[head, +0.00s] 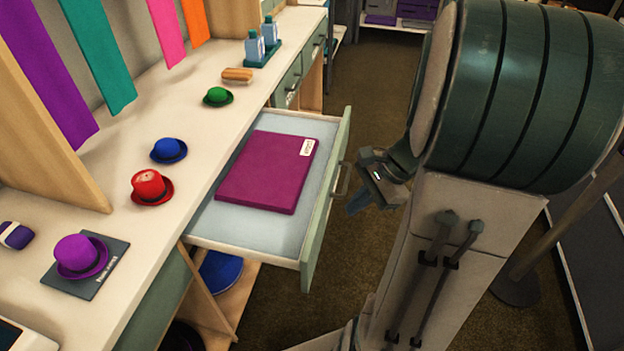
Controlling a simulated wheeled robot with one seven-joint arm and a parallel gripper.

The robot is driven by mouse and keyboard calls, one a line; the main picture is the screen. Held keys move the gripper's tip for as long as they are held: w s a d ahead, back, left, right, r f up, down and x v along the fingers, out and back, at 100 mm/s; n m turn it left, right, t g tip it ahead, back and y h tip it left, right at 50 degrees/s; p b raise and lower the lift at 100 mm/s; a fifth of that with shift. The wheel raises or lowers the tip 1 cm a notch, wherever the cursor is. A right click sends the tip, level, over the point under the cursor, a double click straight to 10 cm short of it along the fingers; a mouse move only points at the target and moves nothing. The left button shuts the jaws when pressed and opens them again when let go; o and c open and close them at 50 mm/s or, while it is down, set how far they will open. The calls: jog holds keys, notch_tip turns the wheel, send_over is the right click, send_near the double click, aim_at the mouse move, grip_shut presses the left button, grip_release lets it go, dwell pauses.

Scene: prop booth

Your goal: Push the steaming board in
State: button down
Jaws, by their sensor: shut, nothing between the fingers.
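The steaming board (266,174) is a flat purple slab with a white label. It lies inside an open drawer (250,231) that sticks out from the counter. The drawer has a pale green front with a dark bar handle (340,179). My gripper (357,203) is outside the drawer, just to the right of the drawer front and near the handle. It is shut and empty. Whether it touches the handle cannot be told, and my arm hides part of the gripper.
The counter (120,209) holds a purple hat (80,254) on a dark mat, a red hat (150,187), a blue hat (168,150), a green hat (217,96), a brush (237,75) and bottles (262,45). An open shelf lies below the drawer. Brown floor is clear beyond the drawer.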

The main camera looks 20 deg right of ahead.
jog(key=d+f+m+t+y+b, duration=0.1)
jog(key=d+f+m+t+b, duration=0.15)
jog(key=d+f+m, duration=0.45)
jog(key=b, duration=0.2)
send_near(324, 222)
notch_tip(324, 222, down, 4)
jog(key=s, duration=0.1)
jog(key=shift+m+t, duration=0.35)
jog(key=shift+m, duration=0.05)
jog(key=shift+w+a, duration=0.6)
jog(key=shift+a, duration=0.2)
jog(key=shift+w+a, duration=0.55)
jog(key=shift+a, duration=0.3)
